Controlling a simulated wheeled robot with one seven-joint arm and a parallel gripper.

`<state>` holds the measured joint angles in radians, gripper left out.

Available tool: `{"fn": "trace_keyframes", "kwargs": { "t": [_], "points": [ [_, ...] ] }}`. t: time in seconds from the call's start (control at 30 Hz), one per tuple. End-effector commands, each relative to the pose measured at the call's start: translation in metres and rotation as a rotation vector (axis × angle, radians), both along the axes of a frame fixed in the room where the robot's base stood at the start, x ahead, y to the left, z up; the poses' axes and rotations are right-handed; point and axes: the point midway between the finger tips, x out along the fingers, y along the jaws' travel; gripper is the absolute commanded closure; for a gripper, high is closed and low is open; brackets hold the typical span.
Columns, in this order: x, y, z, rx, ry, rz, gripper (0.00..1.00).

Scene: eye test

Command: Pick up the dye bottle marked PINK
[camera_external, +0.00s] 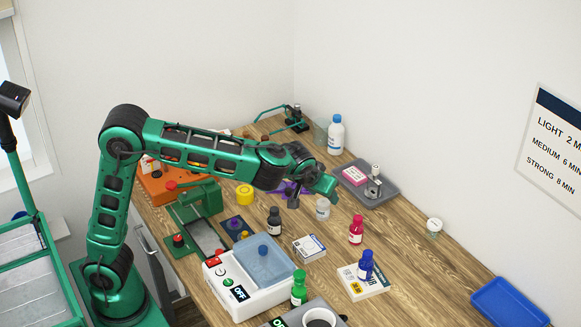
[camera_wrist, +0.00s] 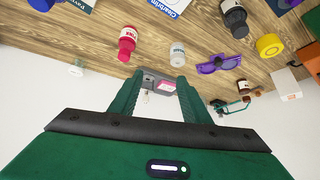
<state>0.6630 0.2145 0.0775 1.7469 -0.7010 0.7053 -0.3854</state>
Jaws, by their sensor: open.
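The dye bottle marked PINK (camera_external: 356,231) stands upright on the wooden table, right of centre in the external view. In the wrist view the bottle (camera_wrist: 127,44) shows at upper left, outside the jaws. My gripper (camera_external: 327,186) is above the table, up and left of the bottle and apart from it. In the wrist view its green fingers (camera_wrist: 163,82) are spread, with nothing held between them. The grey tray with a pink item shows beyond the fingertips.
A clear white-capped bottle (camera_external: 323,209) stands close below my gripper. Black (camera_external: 274,221), blue (camera_external: 365,266) and green (camera_external: 299,289) bottles stand nearer. A grey tray (camera_external: 386,193) lies behind. Table around the pink bottle is fairly clear.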

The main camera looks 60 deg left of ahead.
Motion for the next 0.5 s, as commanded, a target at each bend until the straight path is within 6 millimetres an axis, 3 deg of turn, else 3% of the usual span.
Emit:
{"fn": "trace_keyframes", "kwargs": {
  "t": [0.03, 0.2, 0.33, 0.5],
  "points": [
    [0.018, -0.006, -0.005, 0.027, -0.043, 0.035, 0.57],
    [0.066, -0.016, -0.008, 0.117, -0.217, 0.16, 0.57],
    [0.088, -0.025, -0.005, 0.181, -0.342, 0.224, 0.57],
    [0.101, -0.035, 0.0, 0.236, -0.455, 0.27, 0.57]
  ]
}}
